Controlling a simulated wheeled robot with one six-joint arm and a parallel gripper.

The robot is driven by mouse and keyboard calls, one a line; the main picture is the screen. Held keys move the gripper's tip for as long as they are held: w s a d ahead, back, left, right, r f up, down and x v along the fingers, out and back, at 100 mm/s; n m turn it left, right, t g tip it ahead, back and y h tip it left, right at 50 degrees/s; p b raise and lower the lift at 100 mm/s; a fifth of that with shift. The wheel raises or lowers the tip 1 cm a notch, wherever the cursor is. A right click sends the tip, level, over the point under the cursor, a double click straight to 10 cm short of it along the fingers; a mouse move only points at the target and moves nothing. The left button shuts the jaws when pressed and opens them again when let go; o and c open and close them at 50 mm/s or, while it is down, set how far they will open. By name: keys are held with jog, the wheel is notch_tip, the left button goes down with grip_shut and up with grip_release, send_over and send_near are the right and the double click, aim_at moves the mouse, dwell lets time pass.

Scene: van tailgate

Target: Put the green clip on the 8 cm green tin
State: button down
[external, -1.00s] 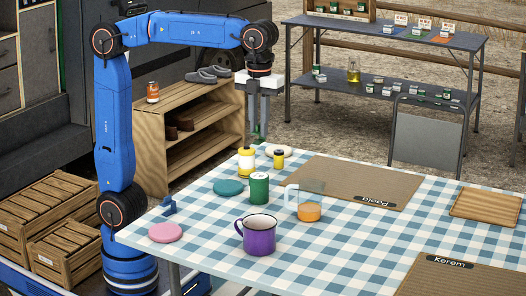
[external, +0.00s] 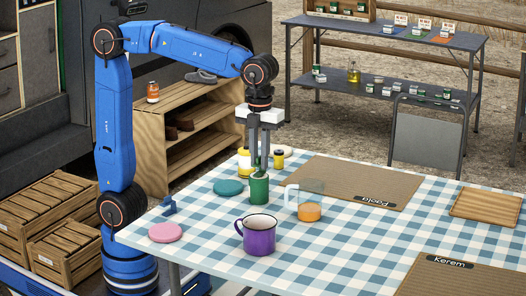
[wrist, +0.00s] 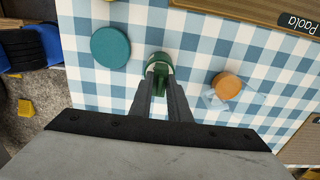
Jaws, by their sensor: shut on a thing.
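The green tin (external: 259,190) stands upright on the checked tablecloth, behind the purple mug. My gripper (external: 263,167) points down directly above the tin, its fingers shut on the green clip (wrist: 159,84). In the wrist view my gripper (wrist: 160,92) reaches over the near side of the tin, whose round rim (wrist: 158,57) shows just beyond the fingertips. The clip is mostly hidden between the fingers. I cannot tell whether it touches the tin.
A glass mug with orange contents (external: 309,211) stands to the right, the purple mug (external: 258,236) in front. A teal disc (external: 228,187) lies left.

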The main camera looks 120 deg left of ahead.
jog(key=shift+f, duration=0.15)
jog(key=c, duration=1.7)
grip_release()
jog(key=shift+o, duration=0.2)
notch_tip(320, 180, up, 12)
jog(key=s+d+f+n+t, duration=0.2)
jog(key=s+f+n, duration=0.7)
jog(key=s, duration=0.5)
jog(key=s+d+f+n+t, duration=0.2)
jog(key=s+d+f+n, duration=0.1)
jog(key=s+f+n, duration=0.6)
jog(key=s+f, duration=0.3)
jog(key=s, duration=0.2)
jog(key=shift+d+t, duration=0.15)
jog(key=shift+t, duration=0.25)
